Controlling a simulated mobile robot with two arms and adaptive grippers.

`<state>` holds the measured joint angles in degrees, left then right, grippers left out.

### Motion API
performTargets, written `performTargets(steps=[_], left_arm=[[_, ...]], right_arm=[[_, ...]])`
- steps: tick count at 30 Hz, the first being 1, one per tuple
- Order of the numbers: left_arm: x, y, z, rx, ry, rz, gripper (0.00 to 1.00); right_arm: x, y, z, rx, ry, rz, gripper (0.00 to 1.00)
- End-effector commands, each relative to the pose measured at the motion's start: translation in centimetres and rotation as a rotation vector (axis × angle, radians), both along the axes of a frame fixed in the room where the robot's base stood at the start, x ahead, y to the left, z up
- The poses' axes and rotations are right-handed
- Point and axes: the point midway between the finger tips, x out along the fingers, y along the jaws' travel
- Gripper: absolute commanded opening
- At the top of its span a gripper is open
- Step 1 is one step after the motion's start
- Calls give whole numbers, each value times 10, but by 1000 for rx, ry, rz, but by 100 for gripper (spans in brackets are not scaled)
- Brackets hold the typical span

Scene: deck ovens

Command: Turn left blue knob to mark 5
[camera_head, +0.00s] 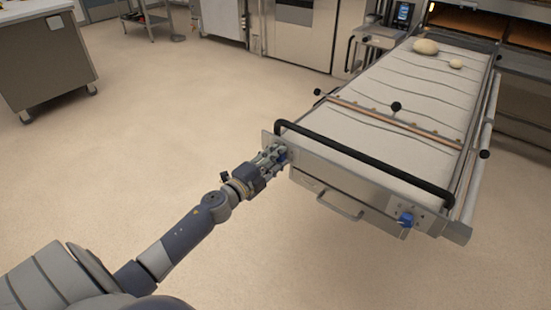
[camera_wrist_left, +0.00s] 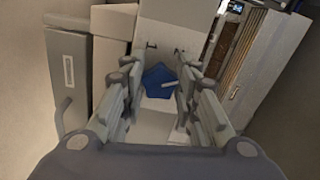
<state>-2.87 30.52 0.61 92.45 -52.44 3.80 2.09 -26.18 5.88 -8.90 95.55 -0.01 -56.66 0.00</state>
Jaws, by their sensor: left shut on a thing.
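The left blue knob (camera_wrist_left: 158,76) sits on the front panel at the left end of the loader and fills the space between my left fingers in the left wrist view. My left gripper (camera_head: 274,156) is at this panel, shut on the knob, with one finger on either side. In the head view the gripper hides most of the knob. A pale pointer line on the knob points to the right in the wrist view. The marks around it cannot be read. The right blue knob (camera_head: 405,219) is uncovered at the panel's right end. My right gripper is out of view.
The loader's cloth-covered belt (camera_head: 400,95) carries two dough pieces at its far end. A black bar (camera_head: 365,160) runs above the front panel, and a metal handle (camera_head: 340,205) sticks out below. A steel cabinet (camera_head: 45,60) stands far left. The floor between is clear.

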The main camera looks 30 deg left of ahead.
Motion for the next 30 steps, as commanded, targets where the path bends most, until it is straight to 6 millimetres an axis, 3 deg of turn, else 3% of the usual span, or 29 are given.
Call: performTargets(steps=[30], left_arm=[[0,-1,3,964,-75,-1,5]], right_arm=[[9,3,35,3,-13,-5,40]])
